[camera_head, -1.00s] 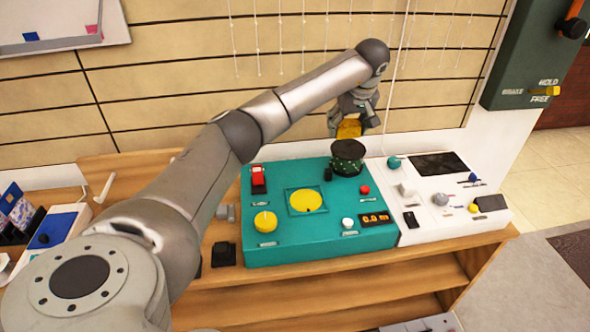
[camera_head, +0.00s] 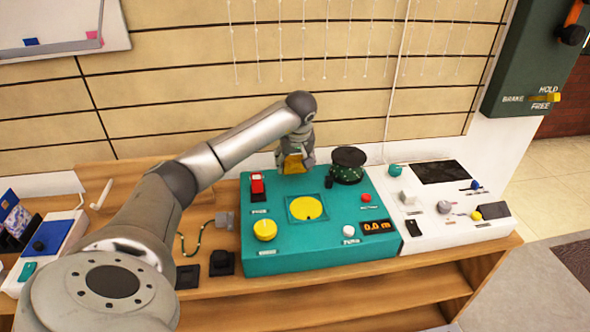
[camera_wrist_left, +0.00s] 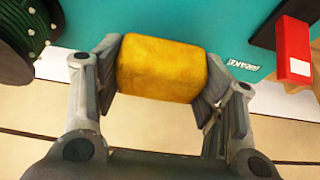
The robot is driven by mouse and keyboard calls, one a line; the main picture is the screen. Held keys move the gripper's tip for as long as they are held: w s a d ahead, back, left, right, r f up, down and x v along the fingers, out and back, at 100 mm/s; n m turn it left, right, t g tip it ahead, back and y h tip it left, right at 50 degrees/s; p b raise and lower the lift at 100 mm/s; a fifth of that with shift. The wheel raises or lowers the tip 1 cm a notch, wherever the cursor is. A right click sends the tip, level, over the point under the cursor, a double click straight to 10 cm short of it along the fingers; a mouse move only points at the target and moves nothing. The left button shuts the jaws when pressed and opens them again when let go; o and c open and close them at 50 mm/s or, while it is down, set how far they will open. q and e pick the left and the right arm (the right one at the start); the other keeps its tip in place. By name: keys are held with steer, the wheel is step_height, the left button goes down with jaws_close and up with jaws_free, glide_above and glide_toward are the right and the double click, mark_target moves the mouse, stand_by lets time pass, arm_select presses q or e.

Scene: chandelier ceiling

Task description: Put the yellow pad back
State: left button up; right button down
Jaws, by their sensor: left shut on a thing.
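My left gripper (camera_head: 295,163) is shut on the yellow pad (camera_head: 293,163) at the back edge of the teal control box (camera_head: 285,258). In the left wrist view the yellow pad (camera_wrist_left: 162,68) sits between the two fingers (camera_wrist_left: 160,85), one on each side of it. The pad looks like a small rounded block. A flat yellow disc (camera_head: 306,208) lies in a square frame on the top of the box, in front of the gripper. My right gripper is in neither view.
A dark green spool (camera_head: 348,164) stands right of the gripper, and a red switch (camera_head: 257,186) is left of it. A yellow knob (camera_head: 265,230) is at the box's front left. A white control panel (camera_head: 455,235) adjoins on the right. The slatted wall (camera_head: 200,110) is behind.

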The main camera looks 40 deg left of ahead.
arm_select(q)
steer(key=shift+f, duration=1.35)
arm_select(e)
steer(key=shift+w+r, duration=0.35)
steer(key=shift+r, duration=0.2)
arm_select(q)
steer(key=shift+f, duration=0.1)
steer(key=o, duration=0.9)
steer(key=shift+r, duration=0.2)
steer(key=p+v, duration=0.1)
steer(key=v, duration=1.1)
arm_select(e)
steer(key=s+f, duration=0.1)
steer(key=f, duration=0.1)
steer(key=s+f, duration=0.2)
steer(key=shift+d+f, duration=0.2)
